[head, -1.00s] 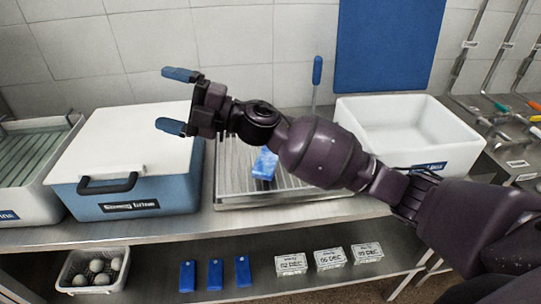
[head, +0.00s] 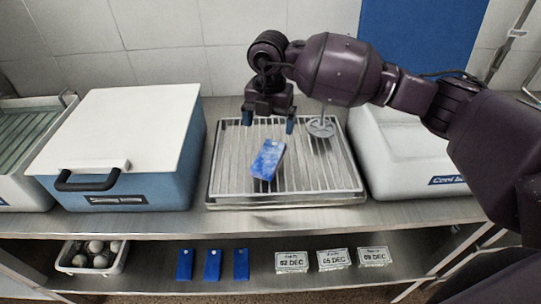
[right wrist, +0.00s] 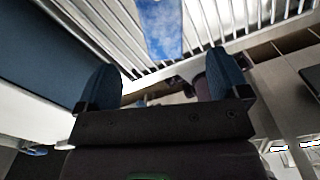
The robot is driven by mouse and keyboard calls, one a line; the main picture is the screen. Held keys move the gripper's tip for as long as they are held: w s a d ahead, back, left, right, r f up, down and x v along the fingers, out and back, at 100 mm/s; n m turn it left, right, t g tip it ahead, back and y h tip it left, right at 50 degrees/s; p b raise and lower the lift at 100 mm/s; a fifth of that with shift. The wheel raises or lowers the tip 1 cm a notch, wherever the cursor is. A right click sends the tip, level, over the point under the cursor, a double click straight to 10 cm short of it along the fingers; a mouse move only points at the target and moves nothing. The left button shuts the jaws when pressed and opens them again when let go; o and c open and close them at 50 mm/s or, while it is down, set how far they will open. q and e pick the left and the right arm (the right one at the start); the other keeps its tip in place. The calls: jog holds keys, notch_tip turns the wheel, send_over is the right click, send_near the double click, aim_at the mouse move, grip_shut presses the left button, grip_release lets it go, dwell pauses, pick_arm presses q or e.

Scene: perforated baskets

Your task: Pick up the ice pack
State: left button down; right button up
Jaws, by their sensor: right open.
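The ice pack (head: 267,159) is a blue, slightly frosted slab lying on the slatted metal rack (head: 333,187) in the middle of the counter. My right gripper (head: 268,118) points down above the rack, behind and above the ice pack, with its blue-tipped fingers apart and nothing between them. In the right wrist view the ice pack (right wrist: 161,28) shows at the top, beyond the open fingertips of the gripper (right wrist: 165,82). My left gripper is in neither view.
A blue cooler (head: 150,190) with a white lid and black handle stands left of the rack. A white tub (head: 385,165) stands to its right. A metal utensil with a round head (head: 320,127) is beside the gripper. The lower shelf holds blue slabs (head: 213,264), date-marked blocks (head: 333,260) and a basket (head: 68,264).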

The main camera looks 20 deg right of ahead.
aim_at(269, 155)
jog(key=shift+m, duration=0.3)
notch_tip(269, 155, down, 6)
jog(key=shift+s+r, duration=0.1)
jog(key=shift+s, duration=0.05)
jog(key=shift+s+a+f+b, duration=0.1)
jog(key=shift+f+b, duration=0.1)
jog(key=shift+f, duration=1.05)
jog(key=shift+s+a+f+b, duration=0.1)
jog(key=shift+f+b, duration=0.05)
jog(key=shift+f, duration=1.1)
jog(key=c, duration=1.2)
jog(key=shift+r, duration=0.1)
